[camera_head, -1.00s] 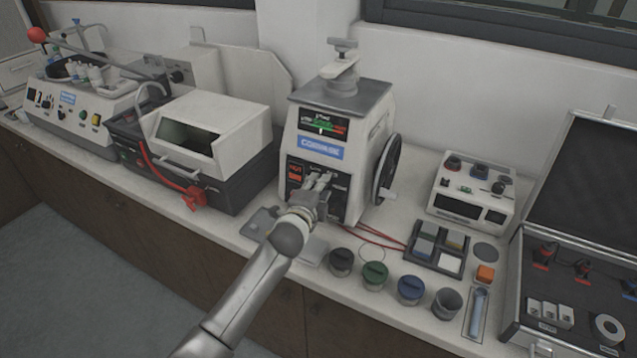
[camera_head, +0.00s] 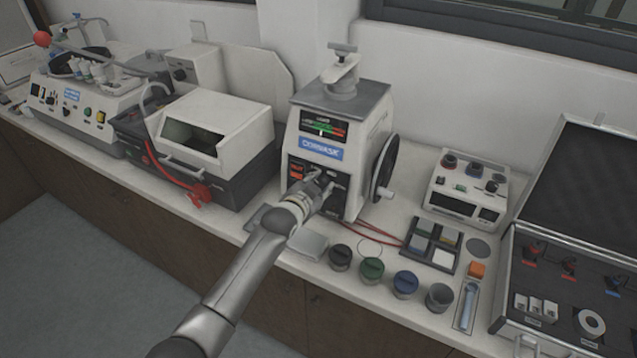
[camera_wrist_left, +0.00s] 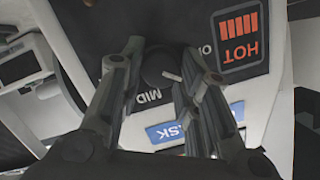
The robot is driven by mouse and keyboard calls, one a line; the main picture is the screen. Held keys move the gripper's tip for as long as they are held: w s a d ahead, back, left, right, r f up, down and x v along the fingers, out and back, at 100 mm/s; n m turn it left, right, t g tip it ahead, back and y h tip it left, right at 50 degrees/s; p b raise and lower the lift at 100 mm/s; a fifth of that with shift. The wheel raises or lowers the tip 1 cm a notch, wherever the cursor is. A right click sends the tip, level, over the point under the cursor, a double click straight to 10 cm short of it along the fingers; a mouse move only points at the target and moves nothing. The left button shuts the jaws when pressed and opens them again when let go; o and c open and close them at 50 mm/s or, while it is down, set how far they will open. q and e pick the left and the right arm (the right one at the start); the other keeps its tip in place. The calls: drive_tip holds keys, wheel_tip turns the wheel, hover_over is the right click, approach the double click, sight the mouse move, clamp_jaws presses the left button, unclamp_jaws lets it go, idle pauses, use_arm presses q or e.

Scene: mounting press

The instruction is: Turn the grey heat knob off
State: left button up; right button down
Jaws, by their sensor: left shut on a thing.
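The mounting press (camera_head: 345,135) stands at the middle of the bench, with a dark control panel on its front. My left gripper (camera_head: 320,186) is at this panel and hides much of it. In the left wrist view, the round dark grey heat knob (camera_wrist_left: 157,66) sits between the fingertips of my left gripper (camera_wrist_left: 162,58), which is shut on it. A short light pointer mark shows on the knob's edge. The lettering MID and an orange HOT sign (camera_wrist_left: 240,38) show upside down near the knob. My right gripper is not in view.
A handwheel (camera_head: 384,168) is on the press's right side. Red cables (camera_head: 380,236) lie on the bench beside it. Several lidded jars (camera_head: 371,270) stand in front on the right. A hooded machine (camera_head: 205,135) stands to the left, and an open case (camera_head: 560,255) lies far right.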

use_arm(q)
drive_tip(key=n, duration=0.3)
drive_tip(key=shift+a+f+g+h, duration=0.1)
drive_tip(key=shift+g+h, duration=0.2)
drive_tip(key=shift+n+g+h+b, duration=0.3)
drive_tip(key=shift+n+h+b, duration=0.15)
drive_tip(key=shift+n, duration=1.45)
drive_tip(key=o, duration=1)
drive_tip(key=shift+a, duration=0.1)
drive_tip(key=v, duration=1.2)
